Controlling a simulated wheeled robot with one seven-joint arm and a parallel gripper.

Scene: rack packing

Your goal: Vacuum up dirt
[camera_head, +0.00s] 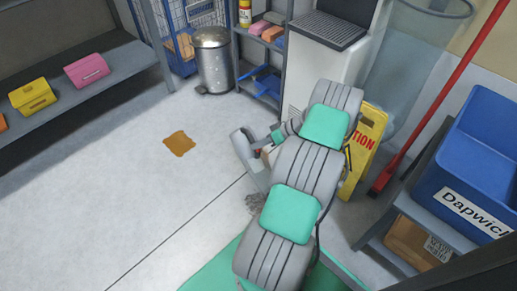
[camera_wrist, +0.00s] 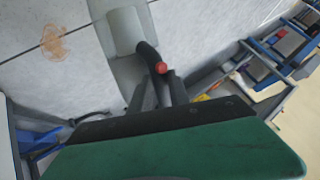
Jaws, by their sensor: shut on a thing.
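My gripper (camera_wrist: 161,90) is shut on the dark handle of a grey handheld vacuum (camera_wrist: 122,30), which has a red button. In the head view the vacuum (camera_head: 246,158) shows beside my arm, partly hidden by it. A brown dirt patch (camera_head: 180,143) lies on the floor to the left of the vacuum, apart from it; it also shows in the wrist view (camera_wrist: 53,43). A greyish speckled patch (camera_head: 255,202), perhaps dirt, lies on the floor close to my arm, partly covered.
A metal trash bin (camera_head: 213,60) and a blue wire cart (camera_head: 192,30) stand at the back. A shelf (camera_head: 95,75) with yellow and pink boxes is at left. A yellow sign (camera_head: 362,150), red-handled broom (camera_head: 440,105) and blue crate (camera_head: 470,150) are at right. The left-middle floor is clear.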

